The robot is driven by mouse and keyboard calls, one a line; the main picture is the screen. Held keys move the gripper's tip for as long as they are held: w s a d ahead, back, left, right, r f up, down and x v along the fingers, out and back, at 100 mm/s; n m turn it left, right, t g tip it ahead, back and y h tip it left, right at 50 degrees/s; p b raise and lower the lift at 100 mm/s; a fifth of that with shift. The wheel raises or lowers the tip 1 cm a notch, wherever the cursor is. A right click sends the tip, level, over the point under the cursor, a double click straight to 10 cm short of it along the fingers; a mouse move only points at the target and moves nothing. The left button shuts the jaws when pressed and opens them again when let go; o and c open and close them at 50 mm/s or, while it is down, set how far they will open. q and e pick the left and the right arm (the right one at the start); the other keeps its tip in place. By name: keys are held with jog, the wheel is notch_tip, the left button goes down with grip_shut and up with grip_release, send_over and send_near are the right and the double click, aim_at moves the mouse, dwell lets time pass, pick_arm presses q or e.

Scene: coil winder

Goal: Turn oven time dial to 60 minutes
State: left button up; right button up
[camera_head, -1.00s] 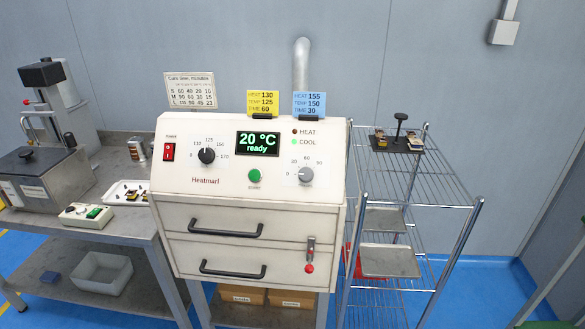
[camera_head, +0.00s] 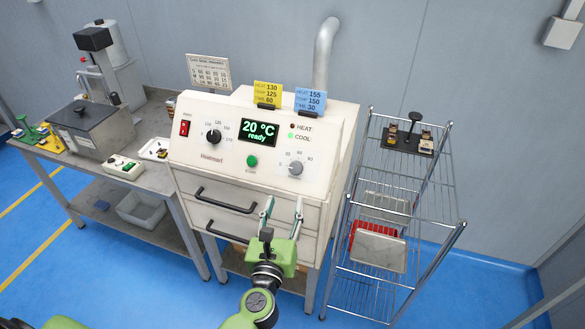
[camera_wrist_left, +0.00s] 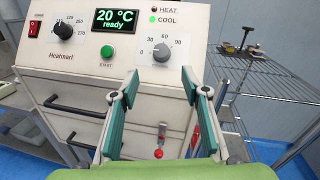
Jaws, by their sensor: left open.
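The oven (camera_head: 225,178) is a cream box with two drawers and a display reading 20 °C ready. The time dial (camera_head: 296,168) is a grey knob at the right of its panel, with a scale marked 0, 30, 60 and 90; it also shows in the left wrist view (camera_wrist_left: 161,53). Its exact pointer direction is hard to tell. My left gripper (camera_head: 283,205) is open and empty in front of the oven, below the dial and apart from it. In the left wrist view its fingers (camera_wrist_left: 158,80) frame the panel below the dial. My right gripper is not in view.
A black temperature dial (camera_head: 214,136), green start button (camera_head: 252,161) and red power switch (camera_head: 184,128) share the panel. A wire rack (camera_head: 404,165) stands at the right, and a bench (camera_head: 155,180) at the left. Yellow (camera_head: 267,93) and blue (camera_head: 309,101) cards stand on top.

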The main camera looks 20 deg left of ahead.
aim_at(294, 169)
pick_arm(q)
jog(key=w, duration=0.3)
jog(key=w+p, duration=0.1)
jog(key=w, duration=0.3)
jog(key=w+a+p, duration=0.1)
jog(key=w, duration=0.3)
jog(key=shift+w+a, duration=0.1)
jog(key=shift+w, duration=0.05)
jog(key=shift+w+a+f, duration=0.1)
jog(key=shift+w, duration=0.65)
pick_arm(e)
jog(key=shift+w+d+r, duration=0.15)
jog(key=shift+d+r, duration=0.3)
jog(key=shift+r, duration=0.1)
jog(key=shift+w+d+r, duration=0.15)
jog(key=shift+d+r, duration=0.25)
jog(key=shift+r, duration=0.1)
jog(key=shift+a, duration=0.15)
pick_arm(q)
jog(key=c, duration=1.1)
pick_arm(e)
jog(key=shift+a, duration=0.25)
